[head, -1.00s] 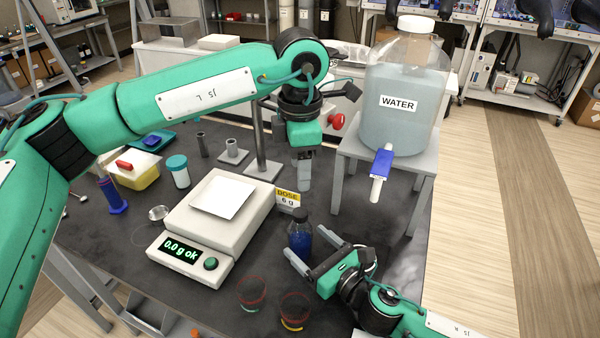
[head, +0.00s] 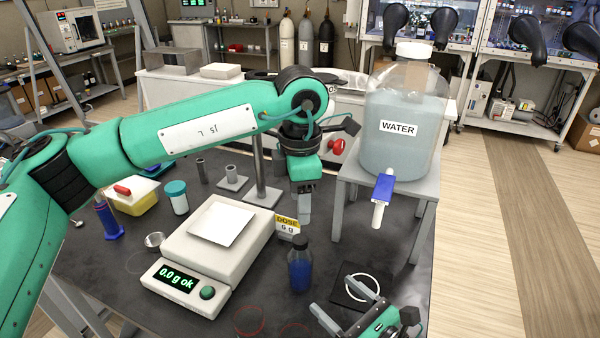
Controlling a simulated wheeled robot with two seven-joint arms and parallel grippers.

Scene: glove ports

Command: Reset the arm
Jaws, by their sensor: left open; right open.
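My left arm reaches across the picture from the left. My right gripper (head: 336,304) is low in the picture, right of the bottle of blue contents (head: 300,272). Its two fingers are spread and empty, and it stands apart from the bottle. Part of the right arm is cut off by the bottom edge.
A balance (head: 202,262) reads 0.0 g ok, with a white tray on top. A water tank (head: 405,150) with a blue tap (head: 384,186) stands on a grey stand. A black pad with a white ring (head: 375,287) lies beside my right gripper.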

